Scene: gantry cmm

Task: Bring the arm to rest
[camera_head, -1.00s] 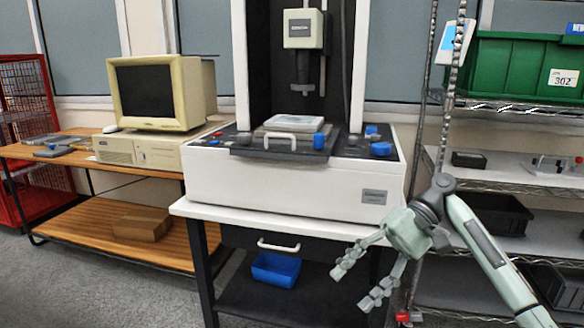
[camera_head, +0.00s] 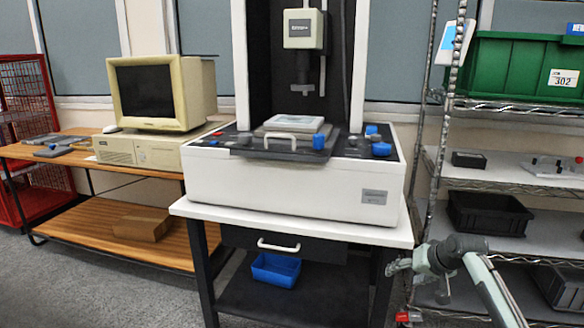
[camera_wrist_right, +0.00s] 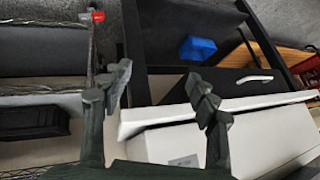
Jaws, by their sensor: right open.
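My right gripper (camera_head: 418,284) is at the lower right of the head view, in front of the wire shelf's lower levels and to the right of the measuring machine's stand. Its arm comes in from the bottom right. In the right wrist view the two fingers (camera_wrist_right: 162,88) stand well apart with nothing between them, so it is open and empty. My left gripper shows in neither view.
The measuring machine (camera_head: 290,190) stands on a white table (camera_head: 300,222) with a blue bin (camera_head: 275,270) below. The wire shelf (camera_head: 470,240) with a black bin (camera_head: 488,213) and a green crate (camera_head: 500,68) is at right. A computer (camera_head: 160,92) stands on the left bench.

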